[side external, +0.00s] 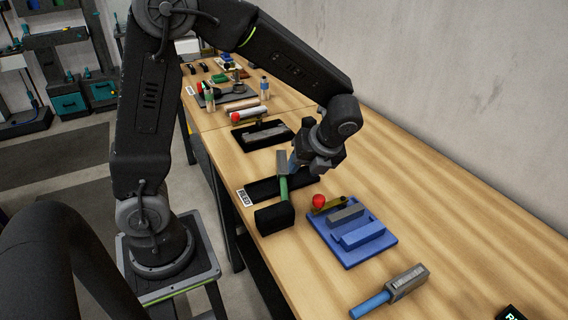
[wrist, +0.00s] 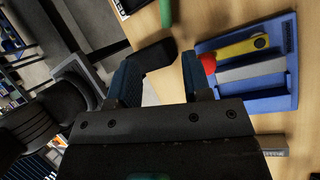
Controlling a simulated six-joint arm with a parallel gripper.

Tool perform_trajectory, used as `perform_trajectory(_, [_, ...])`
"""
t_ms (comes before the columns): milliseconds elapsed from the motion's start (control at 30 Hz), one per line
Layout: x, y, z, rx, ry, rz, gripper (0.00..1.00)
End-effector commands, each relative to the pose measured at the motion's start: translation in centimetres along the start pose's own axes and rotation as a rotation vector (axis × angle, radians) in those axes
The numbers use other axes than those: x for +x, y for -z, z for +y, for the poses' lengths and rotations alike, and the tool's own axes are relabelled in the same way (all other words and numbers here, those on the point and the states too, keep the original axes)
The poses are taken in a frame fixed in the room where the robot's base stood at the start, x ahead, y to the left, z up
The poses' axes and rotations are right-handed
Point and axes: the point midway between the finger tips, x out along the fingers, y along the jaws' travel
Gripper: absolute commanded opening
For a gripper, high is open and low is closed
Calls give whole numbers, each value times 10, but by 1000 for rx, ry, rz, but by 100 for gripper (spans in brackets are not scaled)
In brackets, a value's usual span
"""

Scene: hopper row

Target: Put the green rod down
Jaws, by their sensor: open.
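The green rod (side external: 283,189) shows in the side view in front of my gripper, with a grey piece (side external: 282,161) at its upper end. Its lower end meets the black block (side external: 274,218) in the picture; I cannot tell if they touch. In the wrist view part of the green rod (wrist: 166,13) shows at the top edge, beyond my fingertips. My gripper (side external: 297,168) is low over the black mat (side external: 262,190). In the wrist view its two blue fingers (wrist: 158,62) are apart, with nothing seen held between them. The black block (wrist: 153,54) shows beyond the fingers.
Right of the black block is a blue tray (side external: 348,259) holding grey and blue blocks and a yellow tool with a red ball (side external: 319,201). A blue-handled grey tool (side external: 390,292) lies nearer. Behind are another black tray (side external: 240,141) and bottles.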

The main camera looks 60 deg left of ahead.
Motion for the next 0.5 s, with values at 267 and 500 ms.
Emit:
perform_trajectory(267, [-59,14,62,-808,232,237,45])
perform_trajectory(500, [-90,37,111,-1512,327,601,45])
